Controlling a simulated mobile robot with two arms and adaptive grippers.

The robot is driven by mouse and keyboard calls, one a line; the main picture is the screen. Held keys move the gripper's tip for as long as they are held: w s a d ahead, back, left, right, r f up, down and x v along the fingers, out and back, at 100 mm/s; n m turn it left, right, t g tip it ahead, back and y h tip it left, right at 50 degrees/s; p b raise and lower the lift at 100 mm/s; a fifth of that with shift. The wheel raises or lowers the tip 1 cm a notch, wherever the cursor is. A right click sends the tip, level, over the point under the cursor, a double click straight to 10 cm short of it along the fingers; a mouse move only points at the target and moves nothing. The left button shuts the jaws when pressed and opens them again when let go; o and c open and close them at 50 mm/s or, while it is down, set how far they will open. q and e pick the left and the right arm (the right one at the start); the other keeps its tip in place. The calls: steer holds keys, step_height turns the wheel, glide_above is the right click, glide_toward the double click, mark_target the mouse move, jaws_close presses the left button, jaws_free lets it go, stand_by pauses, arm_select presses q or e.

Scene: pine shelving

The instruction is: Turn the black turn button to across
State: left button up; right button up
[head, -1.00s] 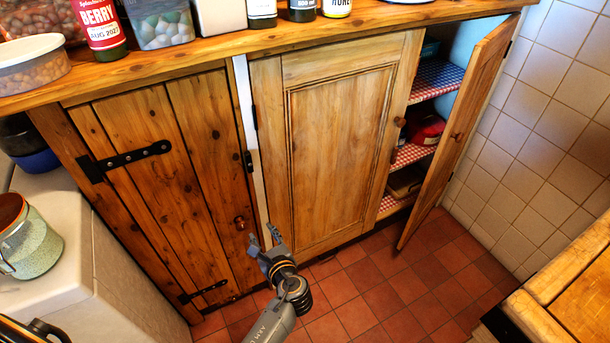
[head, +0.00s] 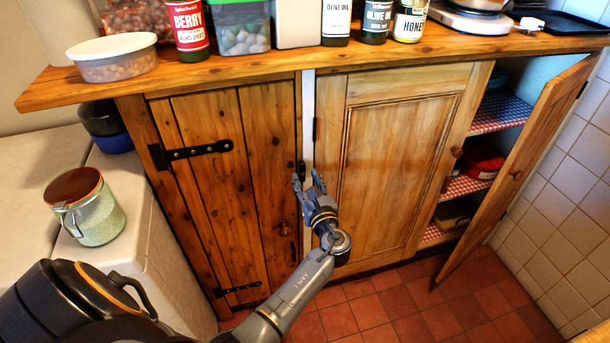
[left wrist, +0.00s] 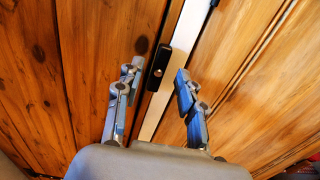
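The black turn button (head: 302,169) is a small dark bar at the right edge of the left plank door (head: 221,150), beside a white strip. In the left wrist view the button (left wrist: 160,60) stands lengthwise along the door edge, slightly tilted in the picture, with a small bright spot near its lower end. My left gripper (head: 307,180) is open, just in front of the button. In the left wrist view my left gripper (left wrist: 157,71) has one finger on each side of the button; I see no contact. My right gripper is not in view.
The middle panelled door (head: 398,165) is shut. The right door (head: 520,165) stands open, showing shelves. Jars and bottles stand on the wooden counter (head: 270,66) above. A glass jar (head: 92,212) is at the left. The tiled floor (head: 400,312) in front is clear.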

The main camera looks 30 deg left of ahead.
arm_select(q)
steer(key=shift+x, duration=0.9)
steer(key=shift+c, duration=0.2)
jaws_close()
